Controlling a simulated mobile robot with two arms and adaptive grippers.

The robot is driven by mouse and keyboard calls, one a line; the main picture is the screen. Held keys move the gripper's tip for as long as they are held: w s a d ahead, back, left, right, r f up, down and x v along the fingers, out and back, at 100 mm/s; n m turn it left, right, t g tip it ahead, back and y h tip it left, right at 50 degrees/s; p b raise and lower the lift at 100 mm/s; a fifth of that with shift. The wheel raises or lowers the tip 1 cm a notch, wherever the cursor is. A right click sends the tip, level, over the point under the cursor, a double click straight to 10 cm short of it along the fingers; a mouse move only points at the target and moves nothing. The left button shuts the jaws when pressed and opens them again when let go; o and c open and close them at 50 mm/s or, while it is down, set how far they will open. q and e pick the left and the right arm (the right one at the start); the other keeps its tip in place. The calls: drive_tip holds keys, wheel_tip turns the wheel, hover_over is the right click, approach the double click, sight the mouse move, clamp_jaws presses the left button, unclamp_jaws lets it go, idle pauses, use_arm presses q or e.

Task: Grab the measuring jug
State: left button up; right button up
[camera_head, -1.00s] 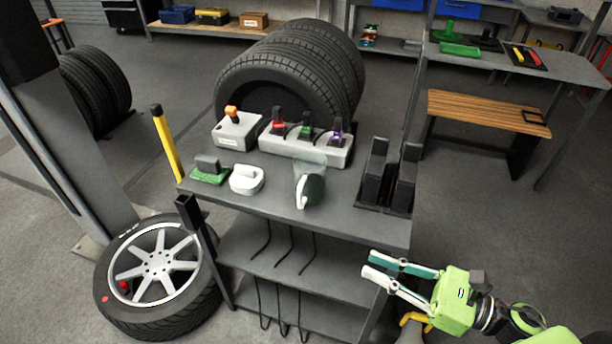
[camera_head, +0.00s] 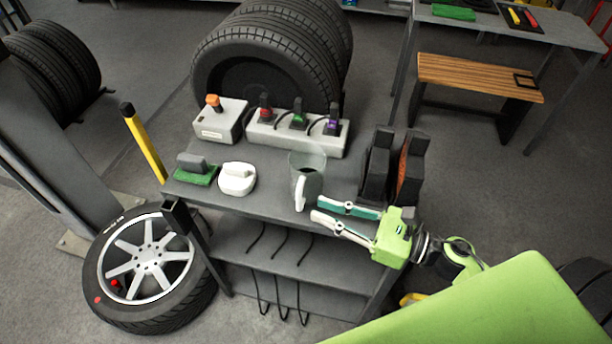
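The measuring jug (camera_head: 311,172) is a clear, greyish vessel with a white handle. It stands upright near the front edge of the grey cart top (camera_head: 235,198), with its handle facing me. My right gripper (camera_head: 317,209) comes in from the right, its fingers pointing left. Its two fingers are apart, with nothing seen between them. The fingertips are close to the handle, just right of and below it in the picture; I cannot tell whether they touch. My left gripper is not in view.
Left of the jug are a white rounded object (camera_head: 237,179) and a grey block on a green pad (camera_head: 196,168). Behind are a grey box with an orange knob (camera_head: 220,120) and a unit with coloured plugs (camera_head: 296,134). Dark upright holders (camera_head: 378,168) stand right of the jug.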

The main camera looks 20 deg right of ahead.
sight(300, 211)
drive_tip(key=shift+w+a, duration=0.5)
drive_tip(key=shift+w, duration=0.05)
drive_tip(key=shift+w+a+r+p, duration=0.1)
drive_tip(key=shift+w+a+p, duration=0.2)
drive_tip(key=shift+p, duration=0.1)
drive_tip(key=p+x, duration=0.1)
drive_tip(key=x, duration=0.2)
drive_tip(key=shift+w+a+p, duration=0.15)
drive_tip(key=shift+w+p, duration=0.05)
drive_tip(key=shift+p, duration=0.1)
drive_tip(key=shift+w+a+f, duration=0.25)
drive_tip(key=shift+a, duration=0.05)
clamp_jaws()
